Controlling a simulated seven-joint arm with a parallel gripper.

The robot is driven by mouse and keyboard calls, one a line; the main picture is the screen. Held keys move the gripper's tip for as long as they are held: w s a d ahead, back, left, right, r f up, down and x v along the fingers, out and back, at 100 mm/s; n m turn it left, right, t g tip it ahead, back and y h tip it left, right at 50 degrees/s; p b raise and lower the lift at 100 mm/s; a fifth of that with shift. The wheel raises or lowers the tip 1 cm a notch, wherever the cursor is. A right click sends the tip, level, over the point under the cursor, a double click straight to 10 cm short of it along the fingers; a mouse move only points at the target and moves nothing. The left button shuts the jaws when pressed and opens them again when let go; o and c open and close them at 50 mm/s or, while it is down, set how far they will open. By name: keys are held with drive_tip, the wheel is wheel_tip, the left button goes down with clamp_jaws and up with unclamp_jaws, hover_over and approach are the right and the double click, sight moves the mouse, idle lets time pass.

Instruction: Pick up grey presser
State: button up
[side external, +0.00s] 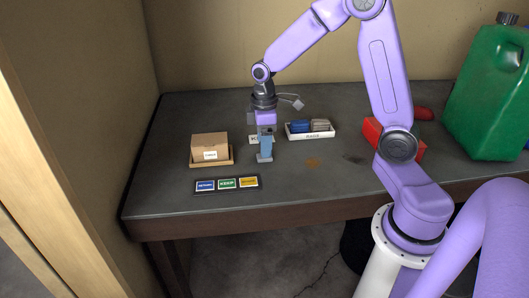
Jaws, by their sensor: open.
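A white tray (310,134) at the middle back of the table holds a dark blue block (300,126) and a grey block (320,125) side by side. The grey block looks like the grey presser, though it is small in this view.
A cardboard box (209,144) sits on a brown tray at left. A dark strip (259,181) with blue, green and yellow labels lies in front. A red object (372,133) and large green canister (489,90) stand right.

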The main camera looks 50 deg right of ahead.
drive_tip(key=shift+f, duration=1.55)
drive_tip(key=c, duration=1.1)
drive_tip(key=shift+c, duration=0.2)
drive_tip(key=shift+r, duration=0.15)
